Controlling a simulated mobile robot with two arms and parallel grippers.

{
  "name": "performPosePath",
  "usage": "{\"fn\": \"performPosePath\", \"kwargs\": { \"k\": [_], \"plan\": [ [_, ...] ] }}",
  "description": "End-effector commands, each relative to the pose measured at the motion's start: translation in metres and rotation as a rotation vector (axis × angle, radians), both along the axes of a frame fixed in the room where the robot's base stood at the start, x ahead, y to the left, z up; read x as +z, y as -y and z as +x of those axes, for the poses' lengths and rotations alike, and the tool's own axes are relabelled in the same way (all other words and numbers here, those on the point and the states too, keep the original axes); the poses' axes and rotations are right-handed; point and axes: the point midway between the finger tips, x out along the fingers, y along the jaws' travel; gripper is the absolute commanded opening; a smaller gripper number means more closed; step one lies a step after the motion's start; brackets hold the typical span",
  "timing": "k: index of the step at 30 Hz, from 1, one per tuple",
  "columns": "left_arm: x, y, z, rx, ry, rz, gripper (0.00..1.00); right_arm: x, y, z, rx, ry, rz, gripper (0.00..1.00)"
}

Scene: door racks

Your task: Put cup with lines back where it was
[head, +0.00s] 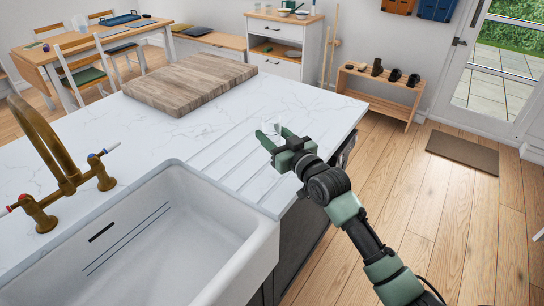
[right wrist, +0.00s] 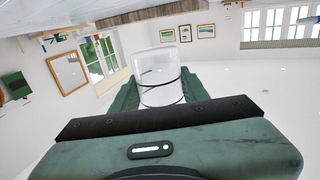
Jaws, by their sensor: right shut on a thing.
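The cup with lines is a clear cup with thin dark lines around it, and it shows best in the right wrist view (right wrist: 158,66). In the head view only a faint part of the cup (head: 271,127) shows at the gripper tips. My right gripper (head: 270,134) is shut on the cup, one green finger on each side of it. It is over the grooved drainboard of the white counter (head: 205,153), near the right edge. I cannot tell whether the cup touches the counter. My left gripper is not in view.
A white sink (head: 175,225) with a brass tap (head: 62,160) lies at the front left. A thick wooden board (head: 190,82) lies at the back of the counter. The marble between board and sink is clear. A shoe rack (head: 380,92) stands beyond the counter.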

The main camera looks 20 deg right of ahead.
Motion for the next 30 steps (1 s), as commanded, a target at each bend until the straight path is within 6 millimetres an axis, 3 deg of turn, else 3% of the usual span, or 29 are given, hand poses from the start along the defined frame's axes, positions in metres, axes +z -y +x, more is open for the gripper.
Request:
{"fn": "performPosePath", "kwargs": {
  "k": [3, 9, 16, 29, 30],
  "plan": [
    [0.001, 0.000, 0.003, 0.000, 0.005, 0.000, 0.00, -0.025, 0.000, 0.000, 0.000, -0.002, 0.000, 0.00],
    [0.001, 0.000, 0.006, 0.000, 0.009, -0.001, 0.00, -0.042, 0.000, 0.000, 0.001, 0.000, 0.000, 0.00],
    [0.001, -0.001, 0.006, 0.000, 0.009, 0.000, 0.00, -0.076, 0.000, 0.000, 0.001, -0.002, -0.001, 0.00],
    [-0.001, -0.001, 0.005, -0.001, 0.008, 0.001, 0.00, -0.085, 0.000, 0.000, 0.001, 0.001, 0.000, 0.00],
    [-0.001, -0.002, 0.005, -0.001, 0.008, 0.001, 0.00, -0.084, 0.000, 0.000, 0.001, 0.000, 0.000, 0.53]
  ]
}}
